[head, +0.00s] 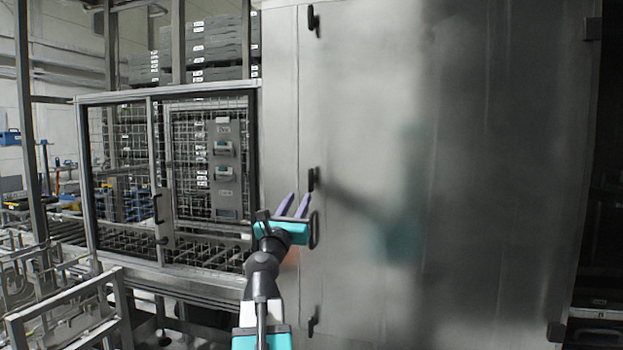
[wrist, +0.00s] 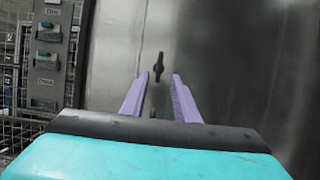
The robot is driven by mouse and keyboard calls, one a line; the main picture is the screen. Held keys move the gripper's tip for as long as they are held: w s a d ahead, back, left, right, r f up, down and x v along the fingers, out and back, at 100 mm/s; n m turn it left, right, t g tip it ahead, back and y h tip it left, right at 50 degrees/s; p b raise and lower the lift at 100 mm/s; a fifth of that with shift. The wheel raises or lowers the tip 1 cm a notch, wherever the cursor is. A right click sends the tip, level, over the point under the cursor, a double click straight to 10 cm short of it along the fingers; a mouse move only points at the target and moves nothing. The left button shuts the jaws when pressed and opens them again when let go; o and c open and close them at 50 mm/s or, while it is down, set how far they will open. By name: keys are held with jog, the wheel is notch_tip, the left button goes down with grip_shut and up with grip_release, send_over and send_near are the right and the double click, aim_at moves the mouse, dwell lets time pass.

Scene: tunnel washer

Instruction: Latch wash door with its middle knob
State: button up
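The wash door (head: 380,120) is a large, flat stainless panel that fills the middle of the head view. Its black middle knob (head: 312,179) sits at the door's left edge, with the long part upright. In the wrist view the knob (wrist: 158,67) stands upright just beyond the fingertips, between their lines. My gripper (head: 295,205) has purple fingers and is open and empty, a little left of and below the knob in the head view. In the wrist view my gripper (wrist: 160,78) points at the door, with a gap between its fingers.
An upper knob (head: 313,20) and a lower knob (head: 311,327) sit on the same edge. A mesh cage (head: 170,180) with a control panel (head: 224,165) stands left. Metal racks (head: 70,300) fill the lower left.

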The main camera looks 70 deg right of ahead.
aim_at(310, 180)
jog(key=shift+p+x, duration=1.55)
jog(key=shift+x, duration=5.25)
jog(key=shift+a, duration=0.1)
grip_shut()
jog(key=shift+f, duration=0.1)
